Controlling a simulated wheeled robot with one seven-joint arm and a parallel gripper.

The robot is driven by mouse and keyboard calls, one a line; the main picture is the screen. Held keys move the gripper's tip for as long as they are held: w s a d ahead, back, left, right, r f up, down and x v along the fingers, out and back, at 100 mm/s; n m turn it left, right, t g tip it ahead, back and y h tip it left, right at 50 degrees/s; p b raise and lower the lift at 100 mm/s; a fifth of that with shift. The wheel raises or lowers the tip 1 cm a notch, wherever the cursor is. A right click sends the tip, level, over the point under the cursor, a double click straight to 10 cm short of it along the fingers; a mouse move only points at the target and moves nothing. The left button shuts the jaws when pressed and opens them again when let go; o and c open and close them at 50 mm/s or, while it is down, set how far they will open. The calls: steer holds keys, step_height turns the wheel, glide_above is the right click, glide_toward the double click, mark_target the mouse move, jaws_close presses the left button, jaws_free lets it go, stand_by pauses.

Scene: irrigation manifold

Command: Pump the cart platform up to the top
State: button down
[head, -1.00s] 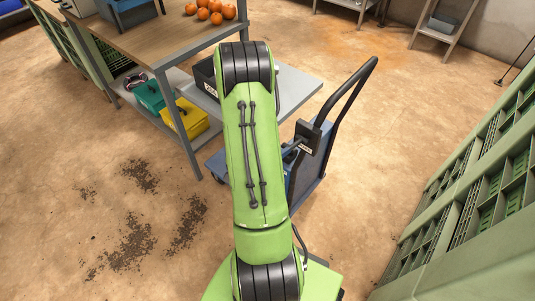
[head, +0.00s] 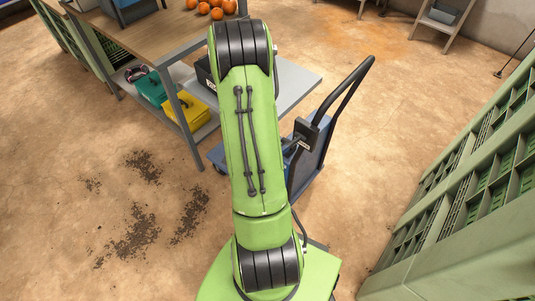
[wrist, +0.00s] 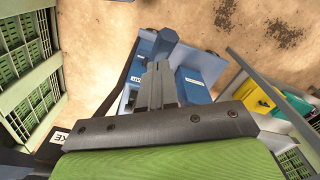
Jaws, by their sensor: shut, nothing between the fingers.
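The blue lift cart (head: 315,160) stands right of the workbench, partly hidden behind my arm in the head view. Its grey platform (head: 295,88) shows behind my arm, and its black push handle (head: 350,88) rises at the right. In the wrist view the blue cart base (wrist: 200,80) lies beyond the fingers. A blue block-ended part (wrist: 165,38), possibly the pump pedal, shows just past the fingertips; I cannot tell whether they touch it. My gripper (wrist: 158,70) is shut and empty. In the head view it is hidden behind my arm.
A black labelled box (head: 302,133) is on the handle side of the cart. The workbench (head: 165,32) holds oranges (head: 216,9), with teal (head: 150,88) and yellow (head: 187,112) boxes below. Green crates (head: 450,190) stand close on the right. Floor at left is open.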

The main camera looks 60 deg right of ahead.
step_height(320, 180, down, 13)
steer(key=b, duration=1.1)
step_height(320, 180, up, 14)
steer(key=p, duration=1.1)
steer(key=shift+f, duration=0.25)
steer(key=shift+f+b, duration=0.1)
steer(key=shift+b, duration=0.2)
step_height(320, 180, down, 13)
steer(key=b, duration=1.1)
step_height(320, 180, up, 14)
steer(key=p, duration=1)
steer(key=shift+f, duration=0.4)
steer(key=shift+f, duration=0.1)
